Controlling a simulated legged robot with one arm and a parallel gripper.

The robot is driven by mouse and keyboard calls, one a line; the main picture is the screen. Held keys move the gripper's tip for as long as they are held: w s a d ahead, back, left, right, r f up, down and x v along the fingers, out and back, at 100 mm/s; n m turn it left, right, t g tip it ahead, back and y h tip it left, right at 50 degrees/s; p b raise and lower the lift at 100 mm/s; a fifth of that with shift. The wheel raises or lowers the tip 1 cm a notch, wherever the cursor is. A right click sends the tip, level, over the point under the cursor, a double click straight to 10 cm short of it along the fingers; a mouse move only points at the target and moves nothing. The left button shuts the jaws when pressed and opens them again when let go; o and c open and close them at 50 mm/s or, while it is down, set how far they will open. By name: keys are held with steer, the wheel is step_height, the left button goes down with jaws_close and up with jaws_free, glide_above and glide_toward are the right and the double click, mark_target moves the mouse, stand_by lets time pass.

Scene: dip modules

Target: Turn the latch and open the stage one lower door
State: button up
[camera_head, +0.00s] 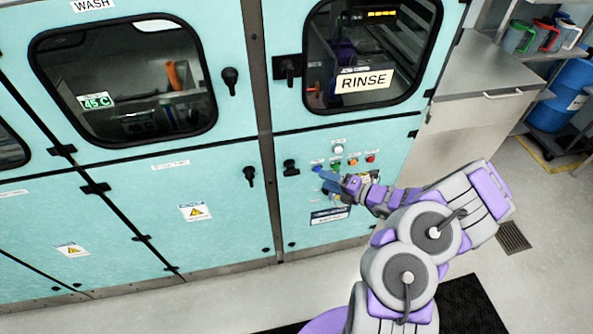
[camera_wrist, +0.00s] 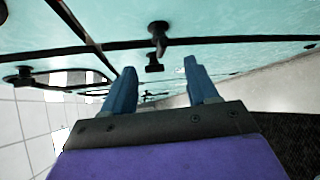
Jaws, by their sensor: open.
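Teal lower doors line the machine below the WASH and RINSE windows. The door under WASH (camera_head: 130,215) is shut, with a black latch (camera_head: 249,176) at its upper right. The panel under RINSE (camera_head: 370,150) has a black latch (camera_head: 290,168) at its upper left. The small door labels are too blurred to read, so I cannot tell which is stage one. My gripper (camera_head: 322,179) is in front of the panel under RINSE, right of its latch. In the wrist view, its blue fingers (camera_wrist: 158,82) are apart and empty. A black latch (camera_wrist: 158,30) shows beyond them.
Coloured buttons (camera_head: 353,161) sit close to my gripper on the panel. The upper RINSE door (camera_head: 285,105) has a protruding black handle (camera_head: 287,68). A steel cabinet (camera_head: 455,135) stands at right. Light floor (camera_head: 215,310) in front is clear, with a black mat (camera_head: 470,305).

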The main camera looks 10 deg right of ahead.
mark_target(296, 169)
steer(key=b+x, duration=0.2)
steer(key=x, duration=1.1)
steer(key=shift+f, duration=0.1)
steer(key=shift+c, duration=0.3)
steer(key=shift+s, duration=0.1)
jaws_close()
